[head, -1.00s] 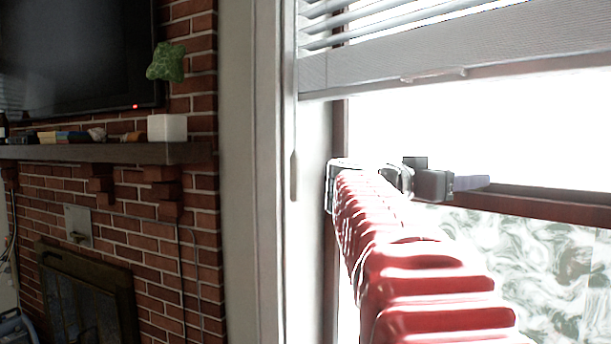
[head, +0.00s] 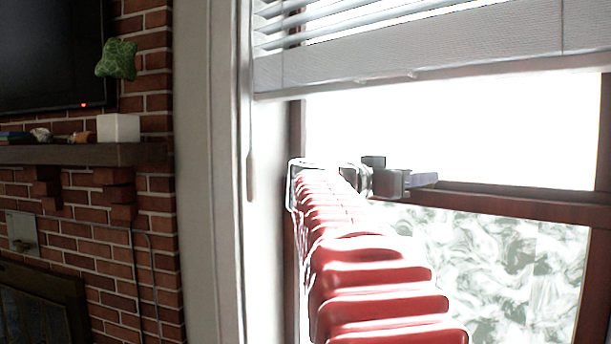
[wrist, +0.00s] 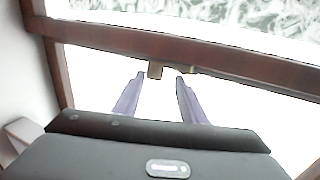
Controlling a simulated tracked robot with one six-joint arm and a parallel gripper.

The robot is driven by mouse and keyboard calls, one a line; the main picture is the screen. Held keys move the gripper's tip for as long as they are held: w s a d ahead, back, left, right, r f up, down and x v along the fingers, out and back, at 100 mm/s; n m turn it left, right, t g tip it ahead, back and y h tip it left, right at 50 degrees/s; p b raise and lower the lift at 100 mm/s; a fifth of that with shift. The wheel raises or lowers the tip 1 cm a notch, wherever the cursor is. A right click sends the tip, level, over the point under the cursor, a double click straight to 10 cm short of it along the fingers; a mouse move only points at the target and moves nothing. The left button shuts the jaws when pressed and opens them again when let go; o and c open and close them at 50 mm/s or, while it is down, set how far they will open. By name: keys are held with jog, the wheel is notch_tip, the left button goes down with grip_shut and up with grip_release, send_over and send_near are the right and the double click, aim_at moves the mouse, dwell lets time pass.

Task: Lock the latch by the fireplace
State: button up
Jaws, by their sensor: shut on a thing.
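The latch (wrist: 156,69) is a small tan-metal piece on the dark red-brown window rail (wrist: 225,62), in the wrist view. My gripper (wrist: 160,79) has its two purple fingers on either side of the latch, with their tips close to the rail. The fingers are shut on the latch with a gap between them. In the head view my gripper (head: 428,180) reaches the window at the rail's left part. The latch itself cannot be made out there, hidden by my gripper and the glare.
White blinds (head: 400,60) hang above my arm. Patterned frosted glass (head: 500,250) fills the lower window. A window cord (head: 251,150) hangs beside the frame.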

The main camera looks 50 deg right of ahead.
jog(key=shift+r+t, duration=0.1)
jog(key=shift+t, duration=0.2)
jog(key=shift+c, duration=0.3)
jog(key=shift+s+d+n+t, duration=0.15)
jog(key=shift+n+t, duration=0.3)
jog(key=shift+t, duration=0.1)
jog(key=shift+s+d+n+t, duration=0.15)
jog(key=shift+n+t, duration=0.3)
jog(key=shift+t, duration=0.1)
jog(key=shift+s+d+n+t, duration=0.15)
jog(key=shift+d+n+t, duration=0.1)
jog(key=shift+n+t, duration=0.75)
jog(key=shift+t, duration=0.4)
jog(key=o, duration=1)
jog(key=shift+o, duration=0.2)
jog(key=shift+r, duration=4.9)
